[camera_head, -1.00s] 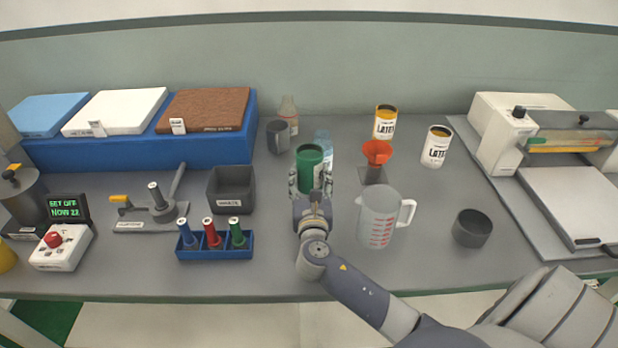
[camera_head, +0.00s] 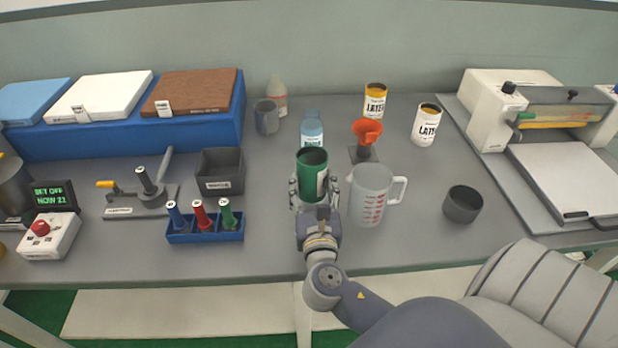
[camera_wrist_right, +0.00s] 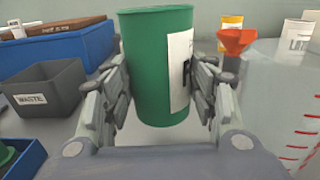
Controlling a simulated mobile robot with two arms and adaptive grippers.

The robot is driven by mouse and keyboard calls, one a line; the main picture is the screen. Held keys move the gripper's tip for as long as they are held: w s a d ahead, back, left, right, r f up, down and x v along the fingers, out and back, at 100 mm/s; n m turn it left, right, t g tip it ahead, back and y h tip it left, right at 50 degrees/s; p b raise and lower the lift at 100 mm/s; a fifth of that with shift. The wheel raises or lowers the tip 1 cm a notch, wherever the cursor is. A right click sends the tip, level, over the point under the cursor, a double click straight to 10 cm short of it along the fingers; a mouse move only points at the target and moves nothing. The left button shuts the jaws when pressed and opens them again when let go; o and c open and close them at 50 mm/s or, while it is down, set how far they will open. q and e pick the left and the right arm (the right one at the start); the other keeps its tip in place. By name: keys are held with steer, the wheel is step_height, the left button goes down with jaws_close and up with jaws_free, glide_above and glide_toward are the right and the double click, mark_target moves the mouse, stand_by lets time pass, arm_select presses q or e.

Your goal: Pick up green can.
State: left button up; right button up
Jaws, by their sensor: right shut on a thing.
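The green can (camera_head: 311,172) is upright near the middle of the bench in the head view, with a white label on its right side. My right gripper (camera_head: 313,192) is shut on it, a finger on each side. In the right wrist view the can (camera_wrist_right: 155,65) stands between the two fingers of the gripper (camera_wrist_right: 160,100), and its bottom edge appears above the grey bench top. My left gripper is not in view.
A clear measuring jug (camera_head: 368,205) stands close right of the can. A blue-capped bottle (camera_head: 312,132) and a red funnel (camera_head: 367,130) stand behind. The waste bin (camera_head: 220,172) and a blue rack (camera_head: 206,236) are to the left. A dark cup (camera_head: 463,204) is farther right.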

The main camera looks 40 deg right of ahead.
mark_target(316, 186)
steer(key=shift+d+r+v, duration=0.1)
steer(key=shift+d+v, duration=0.05)
steer(key=shift+v, duration=0.8)
steer(key=shift+d+r+v, duration=0.15)
steer(key=shift+d+v, duration=0.05)
steer(key=shift+v, duration=0.75)
steer(key=shift+s+a, duration=0.2)
steer(key=shift+s, duration=0.1)
